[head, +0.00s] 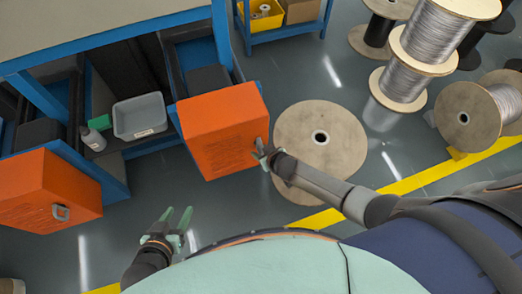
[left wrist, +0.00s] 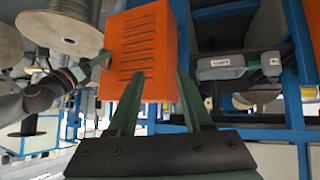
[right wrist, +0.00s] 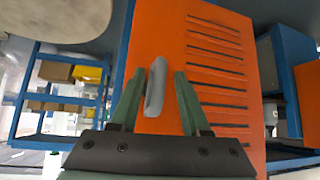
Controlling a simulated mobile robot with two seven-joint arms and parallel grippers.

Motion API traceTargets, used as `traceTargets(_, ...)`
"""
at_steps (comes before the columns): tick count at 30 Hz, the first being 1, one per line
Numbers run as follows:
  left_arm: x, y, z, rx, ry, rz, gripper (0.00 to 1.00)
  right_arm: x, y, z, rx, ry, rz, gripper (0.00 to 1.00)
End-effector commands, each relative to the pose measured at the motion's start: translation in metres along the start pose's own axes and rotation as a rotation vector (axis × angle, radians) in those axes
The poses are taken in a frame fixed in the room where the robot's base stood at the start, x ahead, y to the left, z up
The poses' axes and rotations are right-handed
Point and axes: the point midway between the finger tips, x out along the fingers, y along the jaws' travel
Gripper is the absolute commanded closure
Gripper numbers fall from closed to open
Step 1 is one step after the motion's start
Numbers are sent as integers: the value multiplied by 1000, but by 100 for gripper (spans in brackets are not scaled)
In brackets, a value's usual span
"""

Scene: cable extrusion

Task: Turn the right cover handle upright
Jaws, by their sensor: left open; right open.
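The right cover (head: 220,128) is an orange box with slots, on the blue frame in the middle of the head view. Its grey handle (head: 260,143) is at its right side, partly hidden by my right gripper (head: 264,155). In the right wrist view the handle (right wrist: 156,87) looks nearly upright, slightly tilted, between the open fingers and closer to the left one. I cannot tell whether a finger touches it. My left gripper (head: 179,219) is open and empty, below the cover in the head view. The left wrist view also shows the slotted cover (left wrist: 142,50).
Another orange cover (head: 45,190) with a grey handle is at the left. A grey bin (head: 140,117) and a white bottle (head: 92,138) sit between the covers. A wooden spool (head: 335,135) stands right of the right cover. Open floor lies below the covers.

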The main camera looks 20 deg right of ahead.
Motion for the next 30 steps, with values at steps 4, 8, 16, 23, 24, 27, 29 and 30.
traceTargets(4, -1, 0, -2, 0, 1, 0, 50, -3, 1, 0, 0, -1, 1, 53)
traceTargets(8, -7, 1, -8, -1, -1, 0, 50, -15, 1, -1, 0, -2, 1, 53)
traceTargets(16, -19, 0, -25, -2, 13, -8, 50, -66, 0, -2, 2, -2, 0, 53)
traceTargets(23, -29, -9, -23, -8, 6, -33, 50, -105, 0, -1, 0, -1, 0, 53)
traceTargets(24, -31, -11, -20, -10, 2, -38, 50, -110, 0, -1, 0, -1, 0, 53)
traceTargets(27, -33, -14, -15, -13, -6, -45, 50, -119, 0, -1, 0, -1, 0, 53)
traceTargets(29, -34, -14, -14, -14, -9, -47, 50, -122, 0, 0, 0, -1, 0, 53)
traceTargets(30, -34, -14, -13, -14, -10, -47, 50, -124, 0, 0, 0, -1, 0, 53)
